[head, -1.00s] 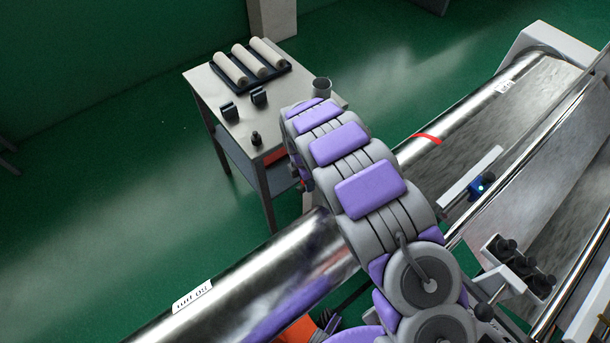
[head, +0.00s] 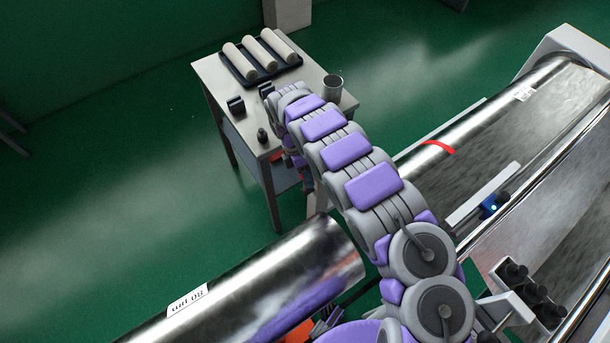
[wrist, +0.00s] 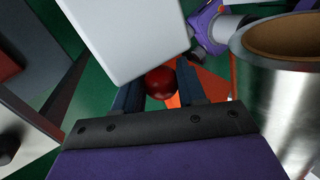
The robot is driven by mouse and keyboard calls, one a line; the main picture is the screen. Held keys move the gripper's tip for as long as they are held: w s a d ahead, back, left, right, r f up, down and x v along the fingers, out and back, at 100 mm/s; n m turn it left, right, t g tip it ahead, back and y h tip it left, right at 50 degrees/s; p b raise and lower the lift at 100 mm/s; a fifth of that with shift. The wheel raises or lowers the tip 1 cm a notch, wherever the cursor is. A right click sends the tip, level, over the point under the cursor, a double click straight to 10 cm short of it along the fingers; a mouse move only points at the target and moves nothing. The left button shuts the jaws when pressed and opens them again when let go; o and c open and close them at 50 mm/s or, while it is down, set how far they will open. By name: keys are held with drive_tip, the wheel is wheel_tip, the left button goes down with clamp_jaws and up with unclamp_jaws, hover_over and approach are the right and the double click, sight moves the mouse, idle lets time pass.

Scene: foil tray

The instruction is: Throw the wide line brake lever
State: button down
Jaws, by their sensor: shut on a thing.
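In the wrist view a round red knob (wrist: 160,83) sits between the two dark fingers of my gripper (wrist: 159,88), which is shut on it. I take it for the lever's knob; the shaft below it is not visible. A pale grey-white block (wrist: 125,35) stands close in front of the fingers and covers part of the view ahead. No lever label is readable.
A shiny foil roll (head: 270,280) lies left of my arm; its hollow core shows in the wrist view (wrist: 285,38). A side table (head: 300,85) holds several pale rolls, a cup (head: 333,84) and small dark items. Machine rollers and dark knobs (head: 530,290) are at right. Green floor is open at left.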

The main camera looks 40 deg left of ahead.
drive_tip(key=shift+w+a+f+h+b, duration=0.1)
drive_tip(key=shift+w+f+h+b, duration=0.15)
drive_tip(key=shift+h+b, duration=0.15)
drive_tip(key=shift+w+a+r, duration=0.1)
drive_tip(key=shift+a+r, duration=0.05)
idle(0.5)
drive_tip(key=c, duration=1.1)
unclamp_jaws()
drive_tip(key=o, duration=0.3)
drive_tip(key=shift+w+g, duration=0.2)
drive_tip(key=shift+g, duration=0.1)
drive_tip(key=shift+o, duration=0.3)
drive_tip(key=shift+s, duration=0.15)
drive_tip(key=shift+a, duration=0.25)
drive_tip(key=shift+s+d+r, duration=0.1)
